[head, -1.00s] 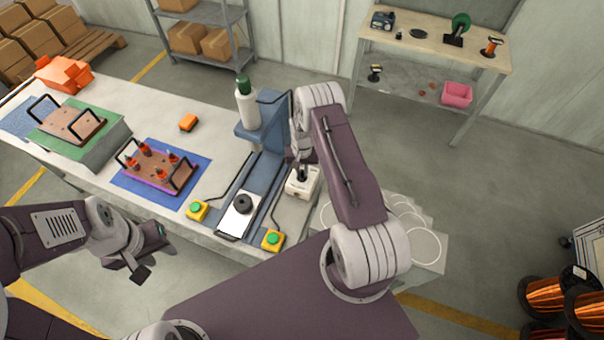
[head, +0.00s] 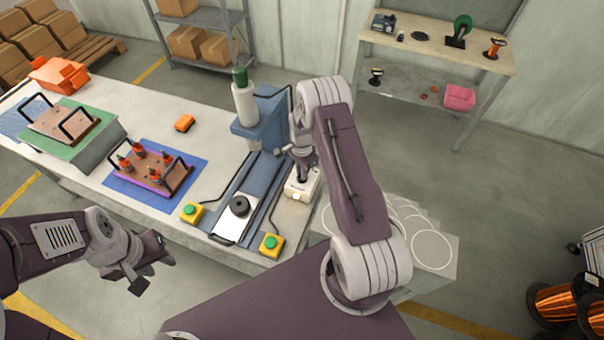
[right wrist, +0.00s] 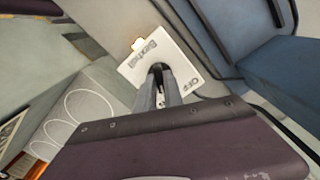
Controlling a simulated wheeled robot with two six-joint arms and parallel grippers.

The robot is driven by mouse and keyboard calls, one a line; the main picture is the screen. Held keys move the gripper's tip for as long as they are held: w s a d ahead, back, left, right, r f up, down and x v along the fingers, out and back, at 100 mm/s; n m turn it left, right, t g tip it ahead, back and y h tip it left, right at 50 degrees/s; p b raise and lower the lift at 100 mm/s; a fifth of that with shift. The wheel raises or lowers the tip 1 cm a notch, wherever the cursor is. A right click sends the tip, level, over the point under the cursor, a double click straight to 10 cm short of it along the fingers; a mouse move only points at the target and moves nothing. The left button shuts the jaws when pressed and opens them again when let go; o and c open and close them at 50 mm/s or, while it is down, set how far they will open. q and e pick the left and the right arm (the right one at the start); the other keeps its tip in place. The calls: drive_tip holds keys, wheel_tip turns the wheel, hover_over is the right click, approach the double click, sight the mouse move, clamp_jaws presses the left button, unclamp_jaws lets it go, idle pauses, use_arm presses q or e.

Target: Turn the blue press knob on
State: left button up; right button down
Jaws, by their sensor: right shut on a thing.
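The white control box (head: 303,187) stands beside the blue press (head: 262,135), on its right. My left gripper (head: 155,270) is open and empty in front of the table, away from the press.
Two yellow boxes with green buttons, left (head: 192,212) and right (head: 271,245), flank the press slide (head: 233,219). A blue mat (head: 118,183) holds a fixture with orange parts. A green mat (head: 50,142) holds another fixture.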

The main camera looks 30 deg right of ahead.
drive_tip(key=shift+m, duration=0.6)
drive_tip(key=c, duration=1.5)
unclamp_jaws()
drive_tip(key=shift+o, duration=0.2)
drive_tip(key=shift+r, duration=0.1)
wheel_tip(320, 180, up, 9)
drive_tip(key=b, duration=0.2)
drive_tip(key=shift+b, duration=0.3)
